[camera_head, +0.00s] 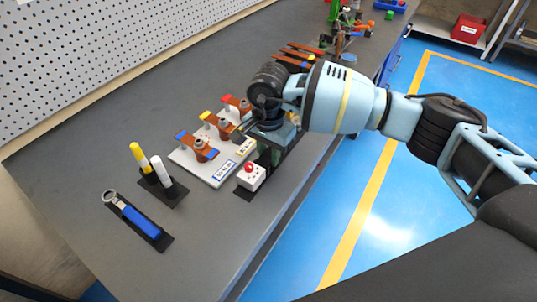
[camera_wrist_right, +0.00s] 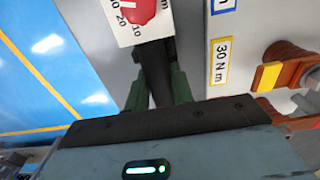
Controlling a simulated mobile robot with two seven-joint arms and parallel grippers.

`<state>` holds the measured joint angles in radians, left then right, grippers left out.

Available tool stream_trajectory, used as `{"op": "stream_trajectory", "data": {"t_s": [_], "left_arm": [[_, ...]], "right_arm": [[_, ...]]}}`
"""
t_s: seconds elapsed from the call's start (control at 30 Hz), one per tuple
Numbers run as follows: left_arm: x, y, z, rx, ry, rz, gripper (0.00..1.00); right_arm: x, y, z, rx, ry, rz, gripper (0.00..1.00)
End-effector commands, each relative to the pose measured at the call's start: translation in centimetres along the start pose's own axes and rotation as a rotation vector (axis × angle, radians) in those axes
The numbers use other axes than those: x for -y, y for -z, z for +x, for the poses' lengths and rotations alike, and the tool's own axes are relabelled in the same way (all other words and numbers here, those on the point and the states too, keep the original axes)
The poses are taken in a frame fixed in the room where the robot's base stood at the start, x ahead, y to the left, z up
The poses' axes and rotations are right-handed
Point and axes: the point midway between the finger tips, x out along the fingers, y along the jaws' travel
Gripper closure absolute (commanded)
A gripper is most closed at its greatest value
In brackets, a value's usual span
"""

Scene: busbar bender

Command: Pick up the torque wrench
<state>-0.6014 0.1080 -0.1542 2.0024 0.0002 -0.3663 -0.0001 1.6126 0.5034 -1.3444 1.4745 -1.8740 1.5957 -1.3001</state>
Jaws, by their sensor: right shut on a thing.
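My right gripper (camera_head: 275,125) reaches down over the bench beside the busbar board. In the right wrist view its green fingers (camera_wrist_right: 160,92) are shut on a black bar, which I take for the torque wrench (camera_wrist_right: 154,70). Just beyond it is a white block (camera_wrist_right: 130,25) with a red knob and the numbers 10 and 20. The block (camera_head: 250,177) also shows in the head view. I cannot tell whether it is joined to the bar. The wrist hides most of the bar in the head view. My left gripper is not in view.
A white board (camera_head: 210,168) with several copper-coloured bars and coloured tabs stands left of my gripper. A marker holder (camera_head: 165,192) and a blue-handled tool with a ring (camera_head: 140,221) lie nearer. Tools crowd the far bench.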

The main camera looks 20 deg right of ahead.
Motion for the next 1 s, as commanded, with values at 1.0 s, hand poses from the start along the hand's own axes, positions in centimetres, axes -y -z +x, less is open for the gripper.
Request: {"op": "stream_trajectory", "data": {"t_s": [1.0], "left_arm": [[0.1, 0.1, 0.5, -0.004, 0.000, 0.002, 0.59]], "right_arm": [[0.0, 0.0, -10.2, 0.001, 0.002, 0.000, 1.00]]}}
